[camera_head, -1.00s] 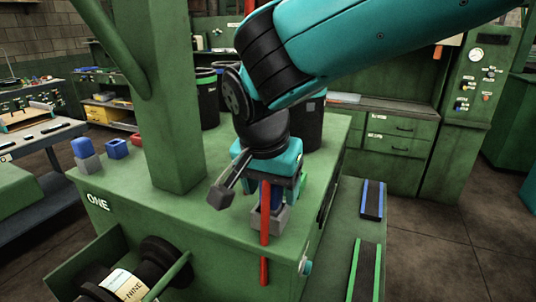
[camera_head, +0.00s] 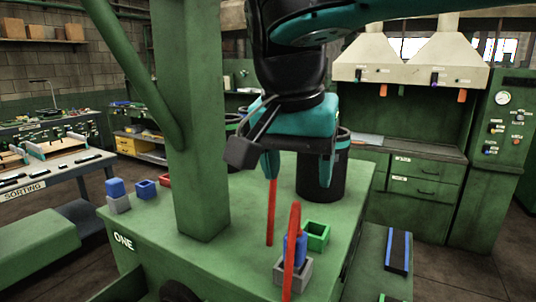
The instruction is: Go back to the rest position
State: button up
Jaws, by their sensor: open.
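My gripper (camera_head: 298,181) hangs above the green bench marked ONE, with its teal fingers pointing down, apart and empty. Below it and slightly to the right in the picture, a blue sleeve (camera_head: 301,247) stands in a grey block (camera_head: 302,271). The gripper is clear of both. A red bar (camera_head: 292,252) crosses in front of the sleeve and block and partly hides them. A second red bar (camera_head: 271,215) shows just below the left finger; I cannot tell whether they touch.
A green open box (camera_head: 317,236) sits behind the blue sleeve. Another blue piece on grey (camera_head: 116,190), a blue box (camera_head: 146,190) and a red box (camera_head: 165,180) are at left. A thick green post (camera_head: 200,150) and black bin (camera_head: 318,180) flank the gripper.

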jog(key=d+f+n+b, duration=0.1)
jog(key=d+f+n, duration=0.3)
jog(key=d+f, duration=0.2)
jog(key=s+d+f+n+g+y+b, duration=0.1)
jog(key=s+f+n+y, duration=0.2)
jog(key=s, duration=0.4)
jog(key=s+f+n+g+y+b, duration=0.1)
jog(key=s+f+n+y, duration=0.2)
jog(key=s+f+n, duration=0.2)
jog(key=shift+s+d+f+n+g, duration=0.3)
jog(key=shift+s+d+f, duration=0.05)
jog(key=shift+s+f, duration=0.65)
